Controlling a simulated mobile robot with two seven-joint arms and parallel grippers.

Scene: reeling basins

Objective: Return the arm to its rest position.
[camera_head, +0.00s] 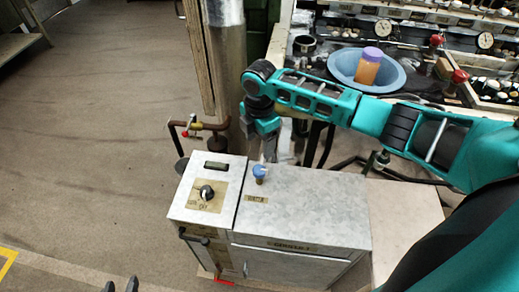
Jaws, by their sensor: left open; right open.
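My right arm (318,98) is teal and dark grey and reaches in from the right across the picture. Its gripper (264,152) points down just above a blue-topped knob (260,171) on the grey metal cabinet (310,205). It is open, with nothing seen in it; I cannot tell whether it touches the knob. My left gripper (120,286) shows only as two dark fingertips at the bottom edge, apart and with nothing seen between them. The rest of my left arm is out of view.
A control panel with a black rotary knob (206,192) forms the cabinet's left part. A metal post (228,75) and pipes stand behind. A blue basin (343,65) holding an orange jar with a purple lid (368,66) is beyond my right arm. Floor (90,150) at left is clear.

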